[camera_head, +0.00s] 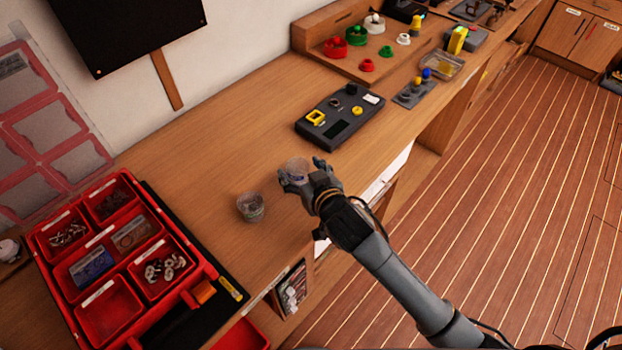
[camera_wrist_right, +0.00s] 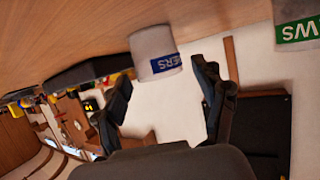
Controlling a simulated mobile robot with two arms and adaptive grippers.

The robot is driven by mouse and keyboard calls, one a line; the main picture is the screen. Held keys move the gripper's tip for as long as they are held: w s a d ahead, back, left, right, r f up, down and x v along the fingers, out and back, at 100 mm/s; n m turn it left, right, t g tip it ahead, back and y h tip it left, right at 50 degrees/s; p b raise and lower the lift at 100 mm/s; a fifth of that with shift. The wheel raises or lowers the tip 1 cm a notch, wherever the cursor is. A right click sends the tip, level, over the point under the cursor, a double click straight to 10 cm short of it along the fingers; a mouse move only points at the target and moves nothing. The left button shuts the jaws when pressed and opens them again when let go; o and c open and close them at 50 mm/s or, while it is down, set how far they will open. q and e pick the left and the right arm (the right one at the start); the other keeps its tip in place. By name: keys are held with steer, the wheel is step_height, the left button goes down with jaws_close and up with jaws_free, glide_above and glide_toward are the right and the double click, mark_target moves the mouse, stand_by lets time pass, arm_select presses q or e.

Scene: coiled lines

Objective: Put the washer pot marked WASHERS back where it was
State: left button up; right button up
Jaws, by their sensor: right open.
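The washer pot (camera_head: 297,168) is a small clear pot standing on the wooden bench. In the right wrist view the pot (camera_wrist_right: 152,45) shows a blue label ending in "ERS", the rest of the word being out of sight. My right gripper (camera_head: 303,176) is open at the pot. In the right wrist view its two fingers (camera_wrist_right: 160,76) are spread, with the pot between and just beyond their tips. I cannot tell whether a finger touches it. My left gripper is not in view.
A second clear pot (camera_head: 250,208) stands to the left; its green label (camera_wrist_right: 298,30) ends in "WS". A red parts case (camera_head: 45,262) lies at the left. Bare bench (camera_head: 205,160) lies behind the pots.

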steer(key=b+v, duration=0.1)
steer(key=v, duration=1)
steer(key=shift+s+d+r, duration=0.1)
steer(key=shift+s+r, duration=0.1)
steer(key=shift+s, duration=0.05)
